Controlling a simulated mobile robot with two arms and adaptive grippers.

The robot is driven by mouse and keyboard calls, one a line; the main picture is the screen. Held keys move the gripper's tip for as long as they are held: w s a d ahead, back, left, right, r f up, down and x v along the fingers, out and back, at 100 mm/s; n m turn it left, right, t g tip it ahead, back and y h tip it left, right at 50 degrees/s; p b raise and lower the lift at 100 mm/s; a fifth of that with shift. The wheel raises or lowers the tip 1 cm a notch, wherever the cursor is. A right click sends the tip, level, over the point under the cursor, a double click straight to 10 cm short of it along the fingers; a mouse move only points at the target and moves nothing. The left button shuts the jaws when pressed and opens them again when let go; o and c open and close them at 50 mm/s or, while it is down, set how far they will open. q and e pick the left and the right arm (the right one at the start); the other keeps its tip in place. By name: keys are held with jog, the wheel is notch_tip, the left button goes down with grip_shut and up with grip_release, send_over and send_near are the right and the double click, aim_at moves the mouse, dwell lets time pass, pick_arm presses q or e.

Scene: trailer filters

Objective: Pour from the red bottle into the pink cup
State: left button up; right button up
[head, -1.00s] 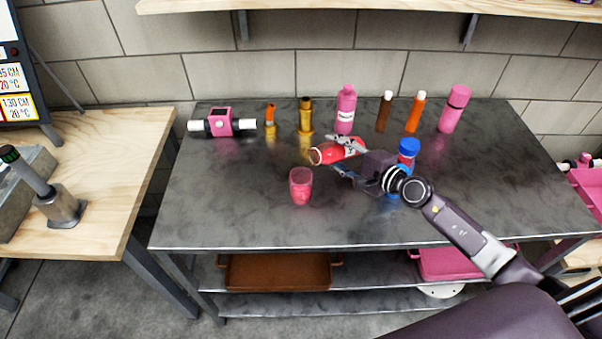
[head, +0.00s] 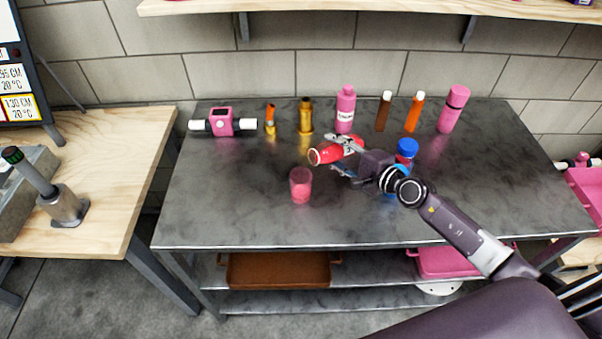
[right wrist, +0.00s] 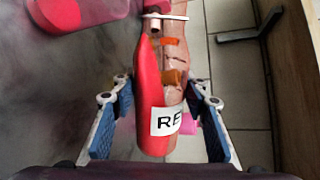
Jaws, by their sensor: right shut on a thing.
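The red bottle (head: 336,150) is tipped nearly on its side above the metal table, its mouth pointing left, up and behind the cup. My right gripper (head: 345,158) is shut on it. The right wrist view shows the red bottle (right wrist: 151,100) with a white label between the blue-padded fingers (right wrist: 162,128). The pink cup (head: 301,186) stands upright on the table, below and left of the bottle's mouth. It also shows at the top of the right wrist view (right wrist: 55,12). No stream is visible between bottle and cup. My left gripper is not in view.
Pink (head: 345,112), brown (head: 383,112) and orange (head: 414,112) bottles stand along the back, with a pink device (head: 221,122) at left.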

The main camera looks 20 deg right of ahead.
jog(key=shift+a+r+n+h+p, duration=0.25)
jog(key=shift+r+n+p, duration=0.45)
jog(key=shift+p, duration=1.2)
dwell(0.4)
